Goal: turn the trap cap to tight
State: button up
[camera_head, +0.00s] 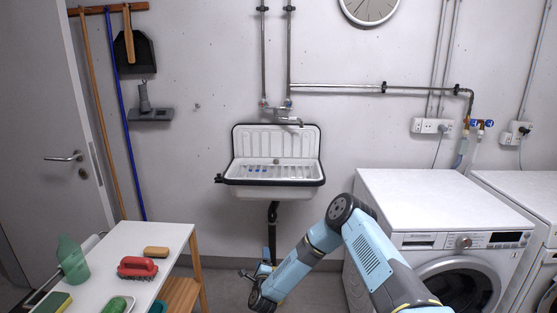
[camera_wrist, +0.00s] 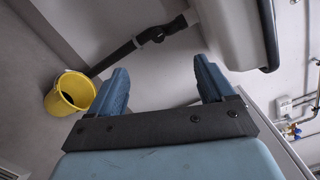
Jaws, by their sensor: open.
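A dark drain trap (camera_head: 272,212) hangs under the white sink. In the wrist view the dark trap (camera_wrist: 158,33) runs from beneath the sink, with a rounded fitting along it. This fitting may be the trap cap, but its setting cannot be read. My gripper (camera_wrist: 160,72) is open, with two blue fingers spread apart and nothing between them. The trap lies beyond the fingertips, apart from them. In the head view my gripper (camera_head: 264,268) is low under the sink, partly hidden by my own wrist.
The sink (camera_head: 275,180) overhangs the trap. A yellow bucket (camera_wrist: 72,94) stands on the floor near the pipe's lower end. A washing machine (camera_head: 445,205) stands at the right. A white table (camera_head: 125,250) with brushes and a green bottle (camera_head: 72,260) is at the left.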

jog(key=w+r+n+g+y, duration=0.2)
jog(key=r+n, duration=0.3)
jog(key=r, duration=0.6)
jog(key=w+r+n+g+y, duration=0.25)
jog(key=r+n, duration=0.25)
jog(key=r, duration=0.5)
jog(key=s+d+r+n+g+h, duration=0.1)
jog(key=s+d+r+n, duration=0.35)
jog(key=r, duration=0.55)
jog(key=s+d+r+n+g+h, duration=0.1)
jog(key=s+d+r+n+g, duration=0.15)
jog(key=s+d+r, duration=0.5)
jog(key=s+d+r+n+g+h, duration=0.1)
jog(key=s+d+r, duration=0.4)
jog(key=s+r, duration=0.25)
jog(key=s+d+r+n+g+h, duration=0.1)
jog(key=s+d+r+n+h, duration=0.1)
jog(key=s+d+r, duration=0.55)
jog(key=s+d+g, duration=0.1)
jog(key=s+d, duration=0.2)
jog(key=s, duration=1)
jog(key=s+d+n+g, duration=0.1)
jog(key=s+d, duration=0.2)
jog(key=s, duration=1)
jog(key=shift+g+h, duration=0.3)
jog(key=shift+h, duration=0.05)
